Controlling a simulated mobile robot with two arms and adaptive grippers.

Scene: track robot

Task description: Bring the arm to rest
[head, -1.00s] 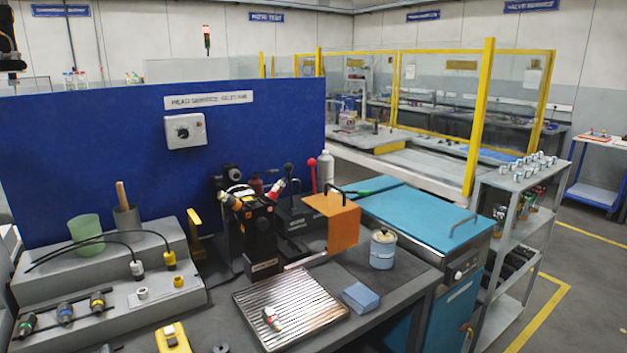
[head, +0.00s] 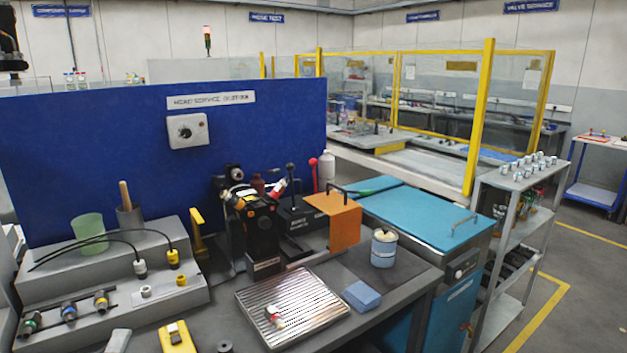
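Neither of my grippers can be made out in the head view. A pale grey piece (head: 118,342) shows at the bottom edge, left of the yellow device; I cannot tell whether it is part of my arm. The workbench (head: 385,297) lies in front of me. On it are a ribbed metal tray (head: 318,291) holding a small white and red part (head: 274,317), a black fixture (head: 259,232), an orange block (head: 345,222) and a blue pad (head: 361,296).
A grey stepped rack (head: 60,281) with connectors, cables and cups stands at left before a blue panel (head: 90,140). A lidded can (head: 383,250) and yellow device (head: 177,338) stand on the bench. A teal cabinet (head: 430,225) and shelf cart (head: 520,180) are at right.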

